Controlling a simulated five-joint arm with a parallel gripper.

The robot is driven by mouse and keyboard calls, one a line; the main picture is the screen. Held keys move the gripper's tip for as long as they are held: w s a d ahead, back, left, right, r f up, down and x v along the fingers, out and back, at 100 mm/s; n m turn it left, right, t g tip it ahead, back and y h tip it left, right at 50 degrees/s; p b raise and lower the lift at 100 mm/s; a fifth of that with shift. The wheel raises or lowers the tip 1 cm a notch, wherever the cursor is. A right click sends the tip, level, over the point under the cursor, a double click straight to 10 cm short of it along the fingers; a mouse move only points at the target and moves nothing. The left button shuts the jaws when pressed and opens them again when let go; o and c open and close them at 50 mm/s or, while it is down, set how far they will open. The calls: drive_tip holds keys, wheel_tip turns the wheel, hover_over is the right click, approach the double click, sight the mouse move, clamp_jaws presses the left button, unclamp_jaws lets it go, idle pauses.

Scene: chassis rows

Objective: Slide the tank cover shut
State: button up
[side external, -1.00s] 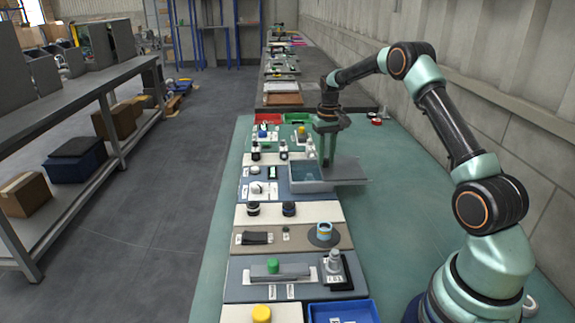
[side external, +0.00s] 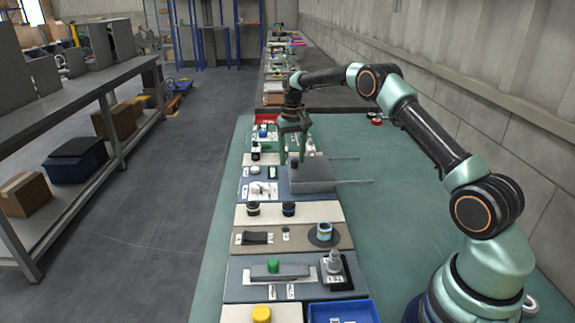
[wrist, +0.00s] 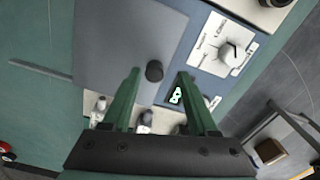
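The grey tank cover (side external: 314,176) lies flat over the tank, and no water shows. A dark round knob (wrist: 154,71) stands on the cover near one edge. My gripper (side external: 293,155) is above the cover's left part, close to the knob. In the wrist view my gripper (wrist: 165,82) has its two green fingers well apart with nothing held between them. The knob shows just beyond the fingertips, nearer the left finger. The tank itself is hidden beneath the cover.
Two thin rails (side external: 352,182) stick out to the right of the tank over the green bench. A panel with a dial (wrist: 225,48) sits beside the cover. A red bin (side external: 265,119) stands behind. The bench on the right (side external: 400,220) is clear.

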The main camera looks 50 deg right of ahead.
drive_tip(key=shift+s+d, duration=0.1)
drive_tip(key=shift+r, duration=0.3)
wheel_tip(320, 180, up, 12)
drive_tip(key=shift+f, duration=0.25)
idle(0.3)
